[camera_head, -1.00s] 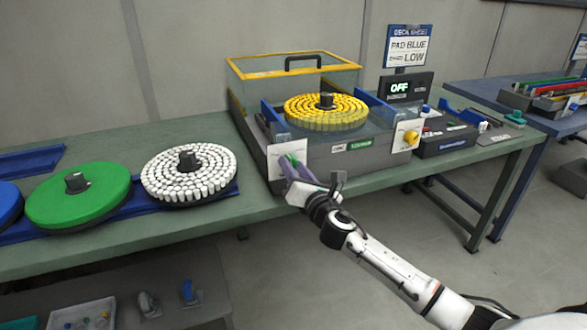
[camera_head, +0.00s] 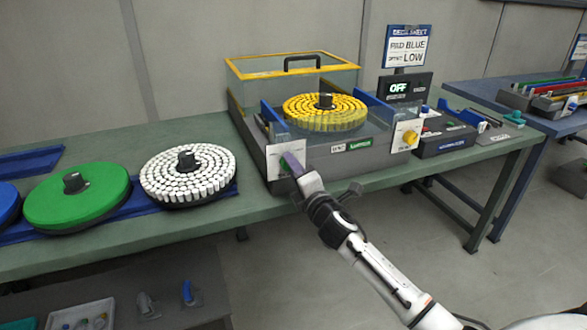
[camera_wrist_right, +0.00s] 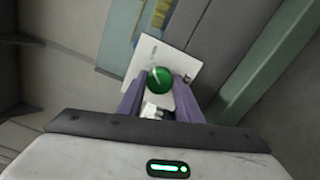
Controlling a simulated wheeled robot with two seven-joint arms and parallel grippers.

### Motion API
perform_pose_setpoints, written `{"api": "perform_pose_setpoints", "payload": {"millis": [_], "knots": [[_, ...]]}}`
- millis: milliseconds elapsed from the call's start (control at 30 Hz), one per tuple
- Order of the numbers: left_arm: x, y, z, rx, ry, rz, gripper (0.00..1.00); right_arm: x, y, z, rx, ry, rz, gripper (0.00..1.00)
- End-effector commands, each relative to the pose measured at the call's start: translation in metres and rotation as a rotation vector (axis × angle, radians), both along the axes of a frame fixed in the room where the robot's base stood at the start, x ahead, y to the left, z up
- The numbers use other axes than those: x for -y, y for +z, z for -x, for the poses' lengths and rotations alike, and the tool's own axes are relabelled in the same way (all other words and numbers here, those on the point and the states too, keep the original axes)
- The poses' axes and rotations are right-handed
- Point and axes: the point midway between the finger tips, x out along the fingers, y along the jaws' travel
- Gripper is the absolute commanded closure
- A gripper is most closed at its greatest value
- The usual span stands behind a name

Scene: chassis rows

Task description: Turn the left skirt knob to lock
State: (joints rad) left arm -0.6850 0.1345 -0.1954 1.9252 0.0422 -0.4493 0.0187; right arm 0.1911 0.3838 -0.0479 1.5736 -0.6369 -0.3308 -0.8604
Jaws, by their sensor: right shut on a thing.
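The left skirt knob (camera_wrist_right: 159,79) is round and green with a pale line across it, on a square white plate (camera_wrist_right: 150,55). In the head view the plate (camera_head: 271,160) sits at the left front of the machine (camera_head: 330,165), and the fingers hide the knob. My right gripper (camera_head: 290,163) is shut on this knob, with one purple finger on each side in the wrist view (camera_wrist_right: 158,88). A yellow knob (camera_head: 410,137) sits on another white plate at the right front. My left gripper is not in view.
A disc of yellow pads (camera_head: 325,122) lies in the machine, behind the gripper. A display (camera_head: 405,88) reads OFF. A white-padded disc (camera_head: 188,188) and a green disc (camera_head: 98,207) lie to the left on the bench. The floor in front is clear.

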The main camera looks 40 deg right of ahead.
Motion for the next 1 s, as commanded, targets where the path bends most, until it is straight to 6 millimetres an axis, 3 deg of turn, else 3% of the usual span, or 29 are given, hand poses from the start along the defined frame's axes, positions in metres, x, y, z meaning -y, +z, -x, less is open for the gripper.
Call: {"api": "perform_pose_setpoints", "payload": {"millis": [633, 667, 767, 1000], "knots": [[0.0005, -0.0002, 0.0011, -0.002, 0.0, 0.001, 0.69, 0.0001, -0.001, 0.0002, 0.011, -0.001, -0.054, 0.9], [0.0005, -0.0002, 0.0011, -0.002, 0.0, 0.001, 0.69, 0.0001, -0.0009, 0.0002, 0.011, -0.001, -0.054, 0.66], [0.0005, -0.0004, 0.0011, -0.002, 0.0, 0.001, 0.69, 0.0001, -0.0009, 0.0002, 0.012, 0.0, -0.053, 0.49], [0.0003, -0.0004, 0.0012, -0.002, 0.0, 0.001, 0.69, 0.0001, -0.0006, 0.0001, 0.011, 0.0, -0.052, 0.49]]}}
